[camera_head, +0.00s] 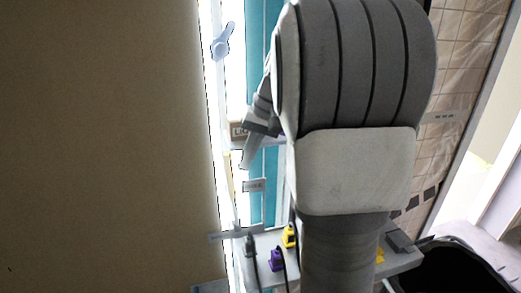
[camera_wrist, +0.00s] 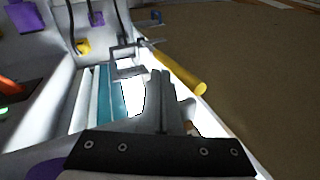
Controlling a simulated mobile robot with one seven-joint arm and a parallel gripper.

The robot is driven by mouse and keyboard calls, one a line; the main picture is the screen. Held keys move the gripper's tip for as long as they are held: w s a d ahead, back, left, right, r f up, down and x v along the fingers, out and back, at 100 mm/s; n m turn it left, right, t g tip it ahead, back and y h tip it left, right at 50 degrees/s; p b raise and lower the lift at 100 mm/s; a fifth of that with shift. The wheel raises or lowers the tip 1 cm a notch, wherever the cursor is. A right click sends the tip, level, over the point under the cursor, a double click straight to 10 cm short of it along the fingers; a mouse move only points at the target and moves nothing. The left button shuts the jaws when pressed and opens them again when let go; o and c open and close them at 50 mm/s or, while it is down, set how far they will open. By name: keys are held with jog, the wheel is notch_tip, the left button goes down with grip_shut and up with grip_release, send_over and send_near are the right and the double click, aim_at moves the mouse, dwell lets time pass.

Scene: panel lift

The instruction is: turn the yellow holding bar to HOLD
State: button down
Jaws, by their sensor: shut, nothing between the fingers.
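The yellow holding bar (camera_wrist: 178,70) shows in the wrist view as a short rod lying slantwise along the edge of the brown panel, its rounded end toward the lower right. My gripper (camera_wrist: 161,76) is shut and empty, just left of the bar. A gap seems to lie between them, but I cannot tell its depth. In the head view my gripper (camera_head: 244,164) points down in front of the bright opening, and my arm hides much of the middle. The bar is not clear there. A small label (camera_head: 254,185) is too small to read.
The large brown panel (camera_head: 105,150) fills the left of the head view. Below are yellow (camera_head: 289,236) and purple (camera_head: 276,259) pieces with dark cables. A black bin (camera_head: 455,268) stands at lower right.

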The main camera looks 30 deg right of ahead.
jog(key=shift+w+a, duration=0.2)
jog(key=shift+a, duration=0.2)
jog(key=shift+a, duration=0.1)
